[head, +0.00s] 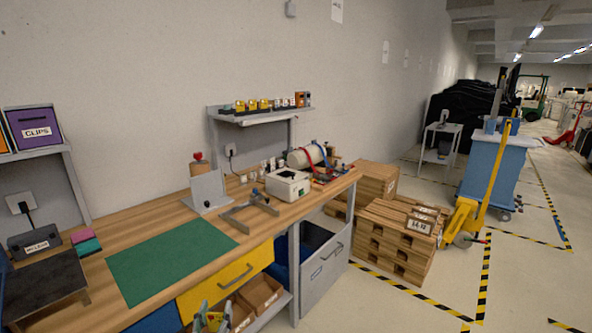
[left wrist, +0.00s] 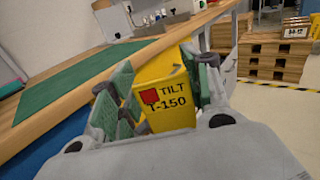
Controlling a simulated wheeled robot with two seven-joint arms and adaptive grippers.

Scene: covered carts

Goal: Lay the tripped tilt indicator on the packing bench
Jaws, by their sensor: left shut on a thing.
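The tilt indicator (left wrist: 165,93) is a yellow piece with a red square and the words TILT T-150, seen in the left wrist view. My left gripper (left wrist: 160,95) is shut on it, green pads on both sides. In the head view my left gripper (head: 212,319) shows only at the bottom edge, in front of the bench, with a bit of yellow in it. The packing bench (head: 150,222) has a wooden top with a flat green mat (head: 170,260) on it. Its front edge also lies beyond the indicator in the left wrist view. My right gripper is not in view.
The green mat is bare. A grey bracket (head: 250,208), an upright grey plate (head: 208,188) and a white device (head: 288,184) stand to its right. A dark slab (head: 45,280) is at left. A yellow drawer (head: 228,282) sits below the top. Pallets (head: 395,240) stand beyond.

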